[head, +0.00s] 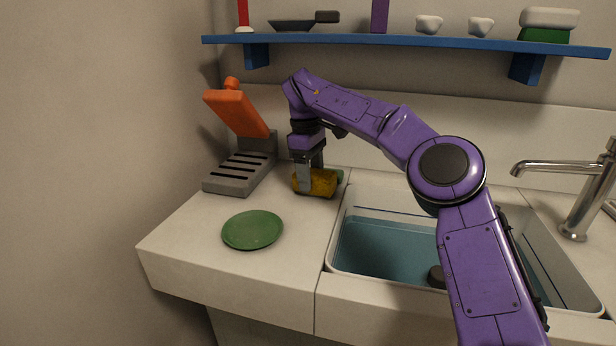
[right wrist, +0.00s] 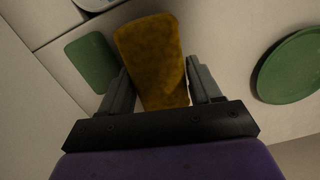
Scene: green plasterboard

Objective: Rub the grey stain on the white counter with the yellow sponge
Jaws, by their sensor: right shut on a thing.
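The yellow sponge (head: 322,184) is between the fingers of my right gripper (head: 310,172), at the back of the white counter (head: 205,245). In the right wrist view the sponge (right wrist: 148,55) is dark yellow with darker blotches, and both fingers of the right gripper (right wrist: 165,92) close on its sides. The sponge is at or just above the counter top; I cannot tell if it touches. I see no grey stain in either view; it may be hidden under the sponge or the arm. My left gripper is not in view.
A green plate (head: 252,230) lies in front of the sponge. A grey slotted rack (head: 240,172) with an orange board (head: 236,112) stands to the left. A green item (right wrist: 92,60) is beside the sponge. The sink (head: 385,250) and tap (head: 575,185) are right; a blue shelf (head: 400,41) hangs above.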

